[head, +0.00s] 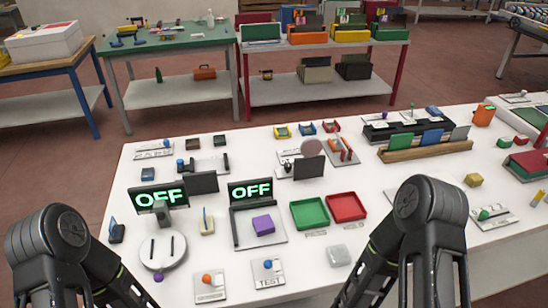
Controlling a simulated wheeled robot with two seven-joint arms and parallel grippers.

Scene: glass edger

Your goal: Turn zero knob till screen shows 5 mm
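Two black screens with green letters stand on the white table (370,245). The left screen (157,197) reads OFF, and the right screen (250,191) also reads OFF; neither shows a mm value. I cannot tell which knob is the zero knob. Candidates are an orange knob (206,279) on a small plate with an unreadable label, a purple knob (158,277) at the front of a round white device, and a blue knob (167,143) by a labelled plate at the back left. Both my forearms run out of the bottom of the picture, so neither gripper shows.
A blue knob (268,264) sits on a plate marked TEST. A purple block (263,224) lies on a grey fixture. A green tray (309,213) and a red tray (346,207) lie right of it. A clear box (339,255) stands in front.

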